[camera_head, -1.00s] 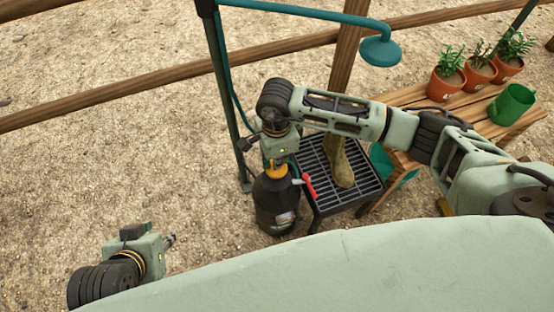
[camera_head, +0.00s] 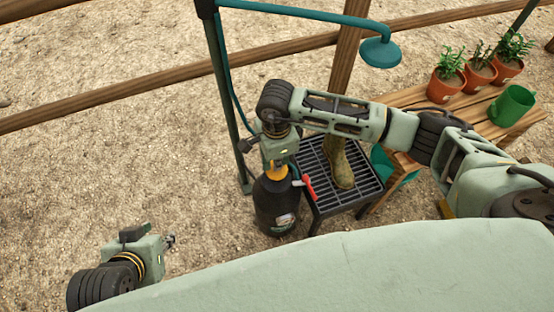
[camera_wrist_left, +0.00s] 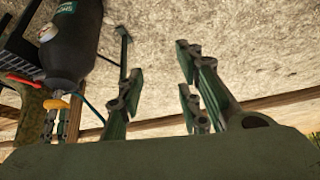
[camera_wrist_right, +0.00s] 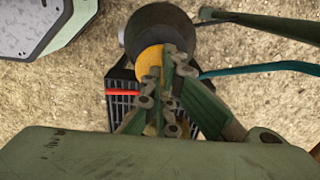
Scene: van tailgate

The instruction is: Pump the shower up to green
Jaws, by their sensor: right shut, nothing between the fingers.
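The shower's black pressure bottle (camera_head: 276,212) stands upright on the gravel, beside a black grated platform. It has a yellow part (camera_head: 277,171) on top, a red lever (camera_head: 308,187) and a pale round spot (camera_wrist_left: 48,33) that may be the gauge; its reading is too small to tell. My right gripper (camera_wrist_right: 172,55) is shut and empty, pointing down at the bottle's top; it looks close over the yellow part, but contact cannot be told. My left gripper (camera_head: 171,240) is open and empty, well left of the bottle; its spread fingers show in the left wrist view (camera_wrist_left: 158,72).
A teal shower head (camera_head: 380,52) hangs from a pipe behind the bottle. A muddy boot (camera_head: 340,165) stands on the grated platform (camera_head: 362,196). Gravel at left is clear.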

